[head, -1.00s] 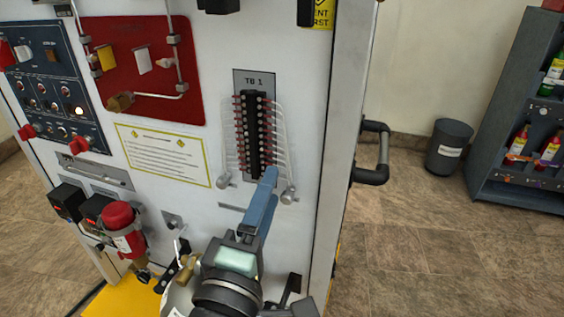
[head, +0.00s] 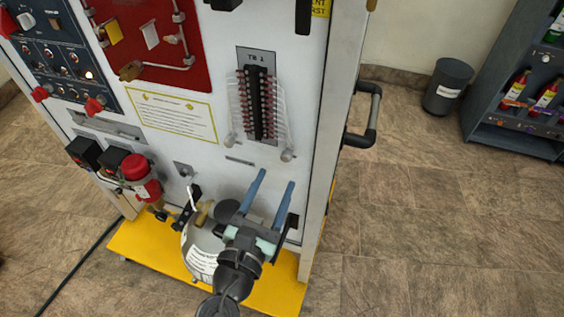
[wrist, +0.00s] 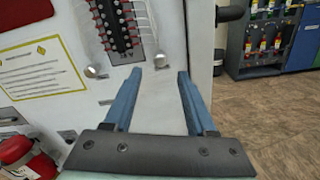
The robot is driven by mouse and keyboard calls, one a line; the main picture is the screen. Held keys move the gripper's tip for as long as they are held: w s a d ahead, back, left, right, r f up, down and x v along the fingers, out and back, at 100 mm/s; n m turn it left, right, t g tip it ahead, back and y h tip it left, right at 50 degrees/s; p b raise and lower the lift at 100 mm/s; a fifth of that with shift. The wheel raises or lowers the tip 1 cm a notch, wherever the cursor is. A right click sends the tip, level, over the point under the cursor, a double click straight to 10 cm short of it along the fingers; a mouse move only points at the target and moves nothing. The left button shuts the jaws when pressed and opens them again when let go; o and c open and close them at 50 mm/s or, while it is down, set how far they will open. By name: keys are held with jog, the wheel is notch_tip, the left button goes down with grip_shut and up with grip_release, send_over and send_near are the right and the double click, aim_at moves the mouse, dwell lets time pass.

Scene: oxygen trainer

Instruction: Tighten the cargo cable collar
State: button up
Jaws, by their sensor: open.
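I cannot pick out the cargo cable collar for certain. My gripper (head: 277,177) is open with two blue fingers, in front of the panel below the block. In the wrist view, nothing is between the fingers (wrist: 160,72).
A white gas cylinder (head: 201,250) stands on the yellow base (head: 143,243) beside my arm. A black handle (head: 372,118) projects from the panel's right side. Floor at right is clear up to a bin (head: 447,86) and shelf (head: 510,137).

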aim_at(285, 160)
jog(key=x, duration=0.5)
jog(key=shift+w+d, duration=0.1)
jog(key=shift+w, duration=0.05)
grip_shut()
